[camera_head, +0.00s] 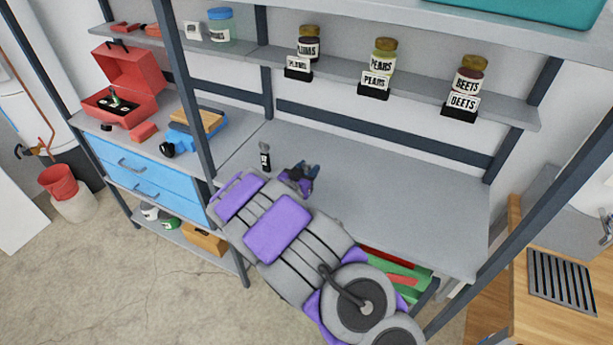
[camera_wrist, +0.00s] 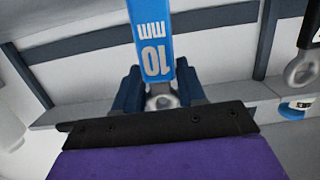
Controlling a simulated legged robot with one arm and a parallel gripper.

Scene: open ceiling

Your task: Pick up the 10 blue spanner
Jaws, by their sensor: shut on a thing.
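The blue spanner (camera_wrist: 152,42) has white "10 MM" lettering and shows in the wrist view. Its grey ring end (camera_wrist: 162,102) sits between the two dark blue fingers of my gripper (camera_wrist: 160,85), which are shut on it. The shaft runs up and out of the top of that view. In the head view my gripper (camera_head: 301,177) is over the grey workbench (camera_head: 400,200). The spanner cannot be told apart from the fingers there.
A black tool with a white label (camera_head: 265,157) stands left of my gripper; a black spanner (camera_wrist: 303,58) shows at the wrist view's right. Labelled jars (camera_head: 382,60) stand on the shelf above. Dark uprights (camera_head: 190,95) frame the bench, whose right part is clear.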

